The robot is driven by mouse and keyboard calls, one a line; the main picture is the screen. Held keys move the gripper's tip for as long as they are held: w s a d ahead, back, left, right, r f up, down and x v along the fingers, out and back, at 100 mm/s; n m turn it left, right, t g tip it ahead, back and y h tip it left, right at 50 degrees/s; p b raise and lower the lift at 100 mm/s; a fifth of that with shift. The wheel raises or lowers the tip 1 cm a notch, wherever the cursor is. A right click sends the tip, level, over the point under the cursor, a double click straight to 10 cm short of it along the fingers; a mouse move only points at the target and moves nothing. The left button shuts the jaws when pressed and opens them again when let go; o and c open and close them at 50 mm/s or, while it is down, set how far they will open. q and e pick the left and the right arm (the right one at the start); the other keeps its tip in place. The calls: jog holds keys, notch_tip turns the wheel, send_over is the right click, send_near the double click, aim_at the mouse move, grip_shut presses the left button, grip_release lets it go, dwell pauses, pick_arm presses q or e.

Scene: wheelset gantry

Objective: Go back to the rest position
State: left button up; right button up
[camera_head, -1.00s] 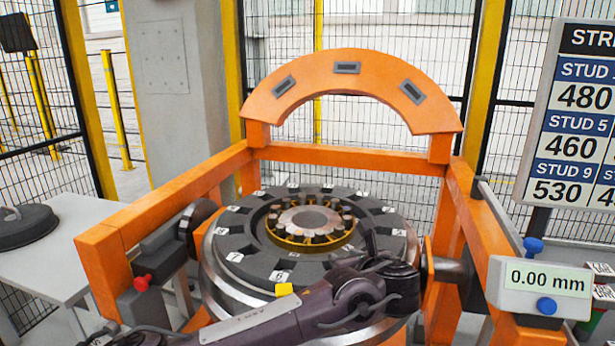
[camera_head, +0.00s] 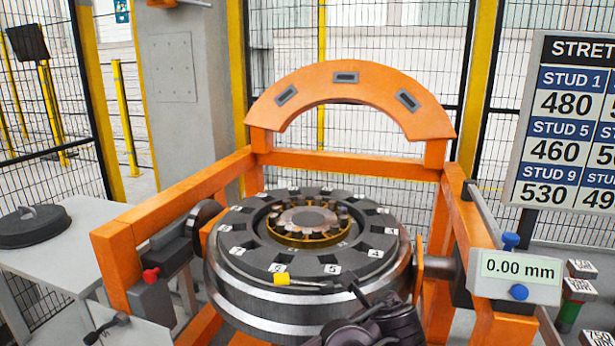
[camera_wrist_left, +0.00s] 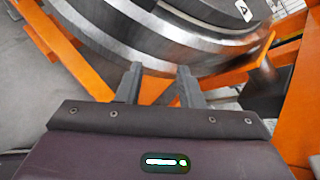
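My left gripper (camera_head: 368,296) is at the front right of the wheelset (camera_head: 290,310), low in the head view, with its dark arm at the bottom edge. In the left wrist view its two fingers (camera_wrist_left: 158,78) are apart with nothing between them. The wheel's steel rim (camera_wrist_left: 150,45) lies just beyond the fingertips; I cannot tell whether they touch. My right gripper is not in view.
An orange gantry frame (camera_head: 350,163) surrounds the wheel. A yellow block (camera_head: 282,279) with a thin bar lies on the wheel's front edge. A 0.00 mm display (camera_head: 515,268) stands at right. A grey table (camera_head: 85,240) with a black disc (camera_head: 33,226) is at left.

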pick_arm(q)
jog(key=s+a+f+n+g+h, duration=0.3)
jog(key=s+a+f+n+g, duration=0.2)
jog(key=s+a+f+n, duration=0.55)
jog(key=s+a+f+n+g+y, duration=0.1)
jog(key=s+a+f+n, duration=0.1)
jog(key=s+a+n, duration=0.7)
jog(key=s+a+f+n+g+y, duration=0.1)
jog(key=s+a+f+n, duration=0.1)
jog(key=s+a+n, duration=0.75)
notch_tip(320, 180, down, 30)
jog(key=a+m+g, duration=0.1)
jog(key=m, duration=0.1)
jog(key=s+a+f, duration=0.2)
jog(key=s+f, duration=0.7)
jog(key=s+a+f+g, duration=0.1)
jog(key=s+f, duration=0.8)
jog(key=s, duration=0.1)
jog(key=shift+a, duration=0.35)
